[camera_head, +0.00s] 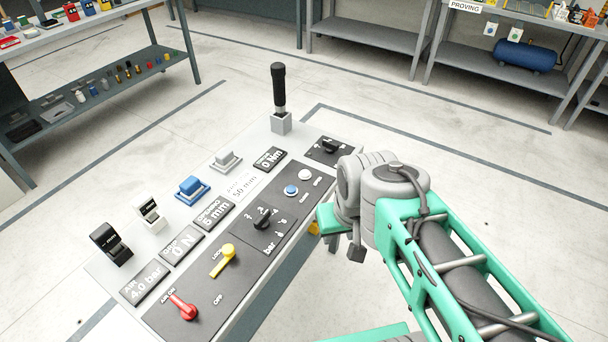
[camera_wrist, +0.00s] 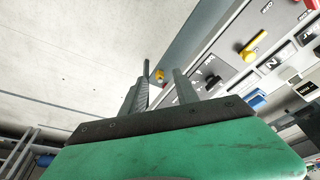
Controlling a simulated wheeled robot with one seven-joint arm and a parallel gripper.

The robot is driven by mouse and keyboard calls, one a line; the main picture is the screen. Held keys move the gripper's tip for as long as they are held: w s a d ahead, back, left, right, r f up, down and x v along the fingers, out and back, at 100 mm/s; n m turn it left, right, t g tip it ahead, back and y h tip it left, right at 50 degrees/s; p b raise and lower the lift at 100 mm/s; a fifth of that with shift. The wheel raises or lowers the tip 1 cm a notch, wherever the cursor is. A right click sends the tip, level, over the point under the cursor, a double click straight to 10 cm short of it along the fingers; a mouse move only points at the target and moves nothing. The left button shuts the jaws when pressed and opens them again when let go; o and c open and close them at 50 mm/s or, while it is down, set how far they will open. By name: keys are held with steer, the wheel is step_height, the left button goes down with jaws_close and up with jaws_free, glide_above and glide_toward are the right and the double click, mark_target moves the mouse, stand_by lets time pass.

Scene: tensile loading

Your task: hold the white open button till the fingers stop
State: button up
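The white button (camera_head: 305,174) sits on the dark panel strip of the console, just above and right of a blue button (camera_head: 291,190) in the head view. Nothing touches it there. My gripper (camera_wrist: 163,74) shows in the wrist view with its two dark fingers apart and nothing between them. In the head view my wrist is to the right of the white button, off the console's right edge, and the fingertips are mostly hidden. I cannot make out the white button in the wrist view.
The console also carries a black selector knob (camera_head: 263,219), a yellow lever (camera_head: 224,259), a red lever (camera_head: 184,307), a tall black-handled stick (camera_head: 279,90) and another black knob (camera_head: 330,146) close to my wrist. Shelves stand behind. The floor right of the console is clear.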

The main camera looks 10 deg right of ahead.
steer(key=shift+c, duration=0.4)
jaws_close()
stand_by(1.5)
